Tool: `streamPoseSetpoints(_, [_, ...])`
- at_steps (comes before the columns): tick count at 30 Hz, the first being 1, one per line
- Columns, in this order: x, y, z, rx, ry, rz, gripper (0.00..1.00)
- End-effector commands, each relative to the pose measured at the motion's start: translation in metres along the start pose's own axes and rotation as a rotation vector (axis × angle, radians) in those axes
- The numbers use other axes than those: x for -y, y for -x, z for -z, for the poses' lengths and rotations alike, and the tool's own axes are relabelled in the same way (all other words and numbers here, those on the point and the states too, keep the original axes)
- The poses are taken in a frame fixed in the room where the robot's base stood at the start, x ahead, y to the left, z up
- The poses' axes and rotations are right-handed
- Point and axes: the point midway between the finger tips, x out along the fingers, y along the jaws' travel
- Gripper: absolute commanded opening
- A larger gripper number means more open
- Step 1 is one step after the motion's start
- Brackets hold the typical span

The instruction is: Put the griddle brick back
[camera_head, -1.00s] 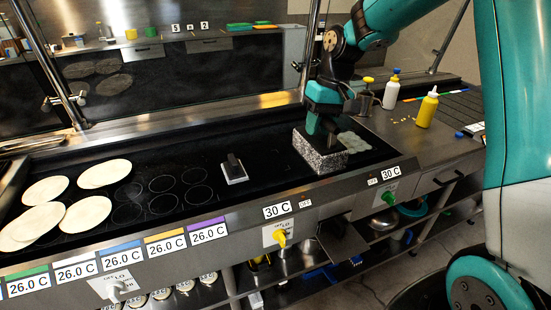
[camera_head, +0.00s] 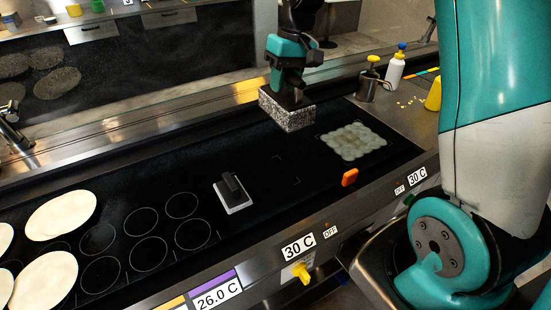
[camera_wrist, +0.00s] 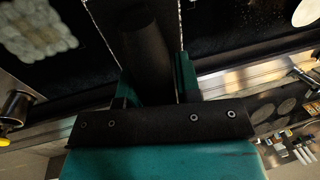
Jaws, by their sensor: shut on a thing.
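The griddle brick (camera_head: 287,112) is a speckled grey block. My gripper (camera_head: 290,82) is shut on its dark handle from above. In the head view the brick appears lifted over the back part of the black griddle (camera_head: 265,150), left of a pale patch (camera_head: 352,141). The gap under it is hard to judge. In the wrist view the dark handle (camera_wrist: 145,45) runs between the teal fingers (camera_wrist: 155,90); most of the block is hard to make out there. Thin corner marks (camera_head: 285,168) lie on the bare griddle in front of the brick.
A black-handled tool on a pale plate (camera_head: 233,192) sits on the griddle, left of the corner marks. Tortillas (camera_head: 60,215) lie at left. A small orange piece (camera_head: 350,177) is at the front edge. A metal pot (camera_head: 367,85) and bottles (camera_head: 396,68) stand at right.

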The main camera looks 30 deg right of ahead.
Motion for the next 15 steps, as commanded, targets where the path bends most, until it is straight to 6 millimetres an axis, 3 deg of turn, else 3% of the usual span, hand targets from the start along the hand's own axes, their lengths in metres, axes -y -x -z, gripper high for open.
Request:
streamPoseSetpoints(5, [-0.007, -0.034, -0.002, 0.01, -0.003, 0.002, 0.0])
streamPoseSetpoints(15, [-0.026, -0.125, -0.002, 0.008, -0.003, 0.001, 0.0])
